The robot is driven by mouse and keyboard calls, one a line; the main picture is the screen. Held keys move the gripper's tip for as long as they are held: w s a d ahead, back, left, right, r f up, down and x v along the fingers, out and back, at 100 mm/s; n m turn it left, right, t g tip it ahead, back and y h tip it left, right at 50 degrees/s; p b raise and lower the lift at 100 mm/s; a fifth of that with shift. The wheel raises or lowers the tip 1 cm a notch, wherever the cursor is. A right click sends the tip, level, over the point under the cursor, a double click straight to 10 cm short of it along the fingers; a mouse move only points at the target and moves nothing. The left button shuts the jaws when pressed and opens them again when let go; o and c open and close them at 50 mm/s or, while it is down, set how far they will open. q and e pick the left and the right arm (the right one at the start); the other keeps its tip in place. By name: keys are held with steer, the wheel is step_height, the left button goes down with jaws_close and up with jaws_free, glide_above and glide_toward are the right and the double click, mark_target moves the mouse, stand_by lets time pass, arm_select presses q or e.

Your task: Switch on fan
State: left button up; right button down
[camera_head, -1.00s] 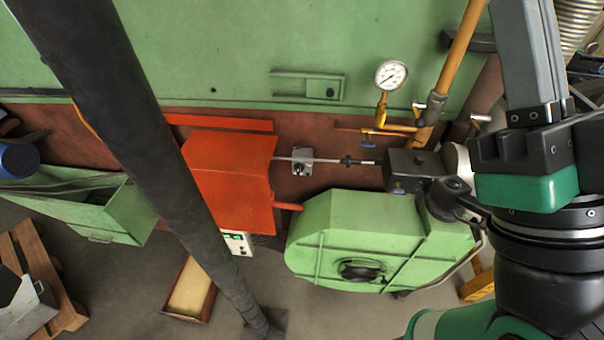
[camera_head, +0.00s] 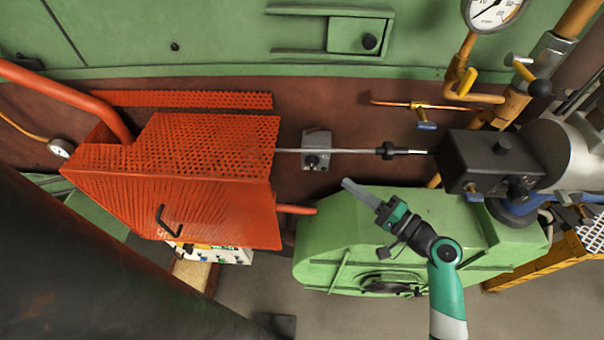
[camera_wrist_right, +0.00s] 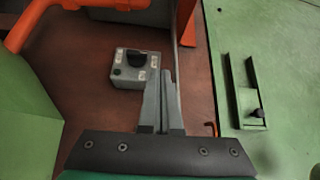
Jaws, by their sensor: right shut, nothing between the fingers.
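A small grey switch box (camera_head: 316,150) with a black rotary knob is mounted on the brown wall, right of the orange perforated guard. It also shows in the right wrist view (camera_wrist_right: 122,78), where its dark knob faces the camera. My right gripper (camera_head: 348,184) is shut and empty, its fingertips below and right of the box and apart from it in the head view. In the right wrist view its closed fingers (camera_wrist_right: 164,76) point up just right of the box. The green blower housing (camera_head: 330,235) lies below. My left gripper is not in view.
The orange guard (camera_head: 180,180) stands left of the box, with an orange pipe stub (camera_head: 297,210) below it. A thin metal rod (camera_head: 355,151) crosses in front of the box toward a black actuator box (camera_head: 480,160). A dark column (camera_head: 90,280) fills the lower left.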

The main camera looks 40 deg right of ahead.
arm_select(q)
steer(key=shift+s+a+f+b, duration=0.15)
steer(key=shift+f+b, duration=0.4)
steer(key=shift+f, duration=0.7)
arm_select(e)
steer(key=s+d+f+m+h, duration=0.2)
steer(key=s+d+f, duration=0.1)
steer(key=f, duration=0.2)
steer(key=shift+s+d, duration=0.2)
steer(key=shift+s, duration=0.1)
steer(key=shift+w, duration=0.1)
glide_toward(312, 164)
steer(key=w+d+f, duration=0.2)
steer(key=w+d, duration=0.2)
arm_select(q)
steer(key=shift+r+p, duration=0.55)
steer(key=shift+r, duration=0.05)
arm_select(e)
steer(key=w+a, duration=0.2)
steer(key=shift+w+a+f, duration=0.2)
steer(key=shift+a+f, duration=0.05)
steer(key=shift+a, duration=0.15)
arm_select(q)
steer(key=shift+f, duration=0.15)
arm_select(e)
steer(key=shift+f, duration=0.1)
